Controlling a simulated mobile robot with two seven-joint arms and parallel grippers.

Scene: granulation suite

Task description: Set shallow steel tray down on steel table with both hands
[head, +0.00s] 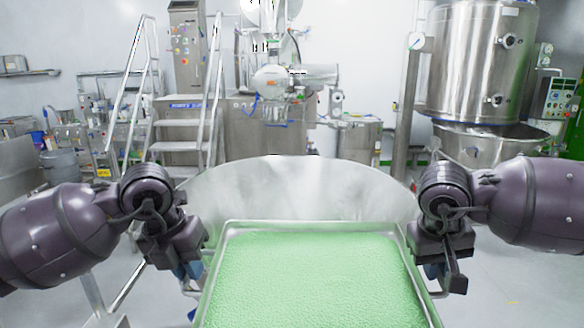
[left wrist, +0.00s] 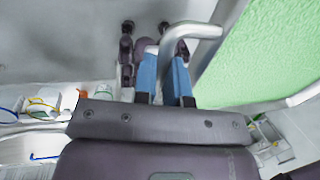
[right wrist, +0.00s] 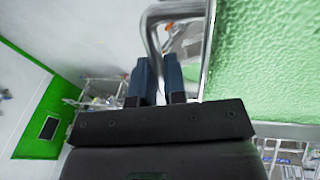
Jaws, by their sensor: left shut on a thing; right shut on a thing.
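The shallow steel tray (head: 312,226) is at the bottom centre of the head view, filled with green granules (head: 310,280). My left gripper (head: 190,272) is at the tray's left side; in the left wrist view its blue fingers (left wrist: 166,82) are shut on a bent steel handle (left wrist: 192,30). My right gripper (head: 437,272) is at the tray's right side; in the right wrist view its fingers (right wrist: 159,82) are shut on the other handle (right wrist: 152,32). The tray looks about level. Its near edge is cut off. I cannot make out the steel table for certain.
A large round steel bowl (head: 300,185) stands just beyond the tray's far edge. Steel steps with rails (head: 180,145) and machinery stand behind it. A tall steel vessel (head: 480,60) is at the back right. Open floor (head: 520,285) shows at the right.

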